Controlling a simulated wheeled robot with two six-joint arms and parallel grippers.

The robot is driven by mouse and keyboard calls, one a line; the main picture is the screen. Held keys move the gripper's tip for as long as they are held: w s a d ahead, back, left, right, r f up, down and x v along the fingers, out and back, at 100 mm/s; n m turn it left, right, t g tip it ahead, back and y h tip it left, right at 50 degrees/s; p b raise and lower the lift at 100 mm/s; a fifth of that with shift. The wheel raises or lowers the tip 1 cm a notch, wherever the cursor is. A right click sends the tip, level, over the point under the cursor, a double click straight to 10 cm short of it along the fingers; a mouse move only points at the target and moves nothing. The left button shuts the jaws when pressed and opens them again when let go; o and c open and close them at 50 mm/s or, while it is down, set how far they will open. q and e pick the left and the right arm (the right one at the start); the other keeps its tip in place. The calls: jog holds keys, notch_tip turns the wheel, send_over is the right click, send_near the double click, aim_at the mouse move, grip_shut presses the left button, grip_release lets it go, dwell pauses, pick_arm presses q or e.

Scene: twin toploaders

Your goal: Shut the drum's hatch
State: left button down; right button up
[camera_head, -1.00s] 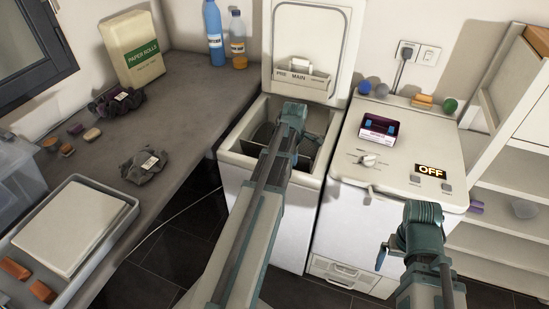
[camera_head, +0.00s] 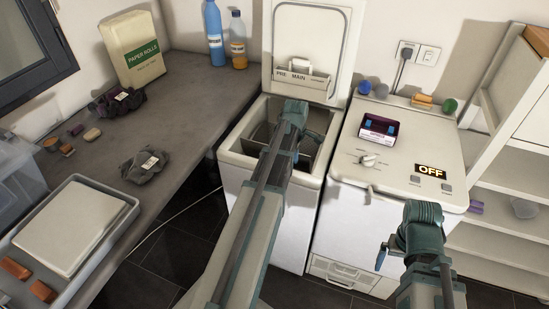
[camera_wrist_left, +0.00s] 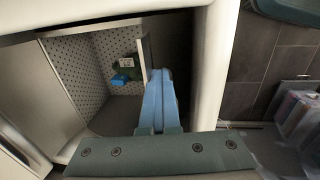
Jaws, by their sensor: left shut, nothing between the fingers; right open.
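The left toploader (camera_head: 265,195) stands with its outer lid (camera_head: 312,50) raised against the wall. Its drum (camera_wrist_left: 85,70) shows perforated walls in the left wrist view, open, with a small blue item (camera_wrist_left: 121,79) and a dark green item inside. A pale upright panel edge (camera_wrist_left: 145,58), perhaps the hatch, stands beside my fingers. My left gripper (camera_head: 295,108) reaches into the toploader's opening; its blue fingers (camera_wrist_left: 158,85) are shut and empty, close to that panel. Contact is unclear. My right gripper (camera_head: 383,257) is open, low in front of the right toploader; its fingers are mostly hidden.
The right toploader (camera_head: 400,150) is closed, with a dark box (camera_head: 379,128), a knob and an "OFF" display on top. Balls and a sponge lie behind them. A counter (camera_head: 190,115) with bottles, cloths and a tray is at left; shelves (camera_head: 500,240) stand at right.

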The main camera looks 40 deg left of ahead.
pick_arm(q)
jog(key=shift+w, duration=0.15)
jog(key=w, duration=0.2)
jog(key=w+a, duration=0.1)
jog(key=shift+w+r+p, duration=0.25)
jog(key=shift+r+p, duration=0.05)
jog(key=shift+p, duration=0.05)
dwell(0.4)
jog(key=w, duration=0.3)
jog(key=shift+w+a+f+b, duration=0.3)
jog(key=shift+a, duration=0.1)
